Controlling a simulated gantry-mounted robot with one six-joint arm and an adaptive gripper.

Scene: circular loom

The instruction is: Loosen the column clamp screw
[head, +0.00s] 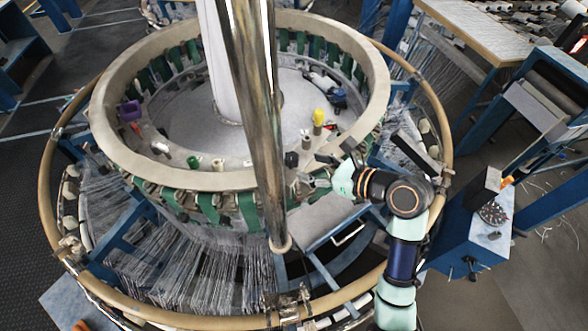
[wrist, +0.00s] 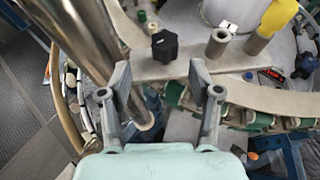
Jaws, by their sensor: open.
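A black knob (wrist: 164,45), which looks like the clamp screw, stands on a flat grey clamp plate (wrist: 182,68) in the wrist view. In the head view the knob (head: 291,159) sits just right of the shiny steel column (head: 262,120). The column (wrist: 82,30) crosses the upper left of the wrist view. My gripper (wrist: 159,78) is open and empty. Its two fingers point toward the knob, which appears beyond and between the fingertips, apart from both. In the head view my gripper (head: 318,176) is right of the knob, by the ring's front edge.
A yellow-topped post (head: 319,116) and a bare grey post (wrist: 218,42) stand right of the knob. The loom's grey ring (head: 110,165) and the outer tan hoop (head: 50,230) surround the area. Threads (head: 190,270) hang below. The column stands close to my gripper's left finger.

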